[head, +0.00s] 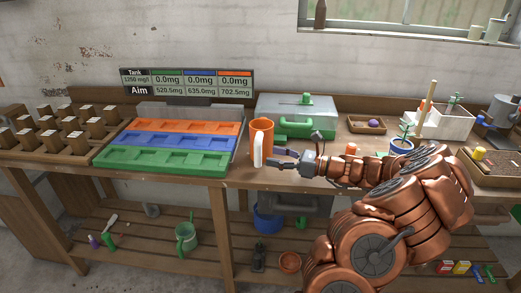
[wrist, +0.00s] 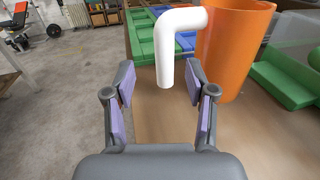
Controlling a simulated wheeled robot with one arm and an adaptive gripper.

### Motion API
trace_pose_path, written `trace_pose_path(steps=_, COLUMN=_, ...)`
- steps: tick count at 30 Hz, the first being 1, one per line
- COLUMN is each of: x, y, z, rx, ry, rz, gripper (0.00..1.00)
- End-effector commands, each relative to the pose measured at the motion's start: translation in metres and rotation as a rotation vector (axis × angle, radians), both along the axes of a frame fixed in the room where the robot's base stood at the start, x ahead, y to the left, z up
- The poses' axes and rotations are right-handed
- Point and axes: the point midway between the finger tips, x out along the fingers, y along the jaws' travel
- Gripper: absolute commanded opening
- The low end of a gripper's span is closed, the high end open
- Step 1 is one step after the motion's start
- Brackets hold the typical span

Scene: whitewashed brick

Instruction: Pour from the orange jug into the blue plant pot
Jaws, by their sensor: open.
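The orange jug (head: 262,131) stands upright on the bench, right of the coloured trays. Its white handle (head: 257,152) faces the bench front. In the wrist view the jug (wrist: 234,48) is at upper right, and its handle (wrist: 164,52) hangs down ahead of and between my fingertips. My gripper (head: 280,158) is open beside the handle; in the wrist view its purple-padded fingers (wrist: 159,82) are apart, and I see no contact. A small blue plant pot (head: 401,148) with a green plant stands on the bench at right, partly hidden by my arm.
Green, blue and orange trays (head: 168,160) lie left of the jug. A readout board (head: 188,83) stands at the back. A white planter box (head: 440,121) and wooden tray (head: 490,174) are at right.

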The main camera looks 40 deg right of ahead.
Motion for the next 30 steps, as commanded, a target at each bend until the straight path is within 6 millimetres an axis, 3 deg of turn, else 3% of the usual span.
trace_pose_path(steps=15, x=0.049, y=0.029, z=0.002, rx=-0.002, ry=-0.003, rz=0.009, gripper=0.56)
trace_pose_path(steps=26, x=0.055, y=0.033, z=0.0, rx=-0.002, ry=-0.002, rz=0.005, gripper=0.56)
trace_pose_path(steps=30, x=0.055, y=0.033, z=0.0, rx=-0.002, ry=-0.002, rz=0.005, gripper=0.41)
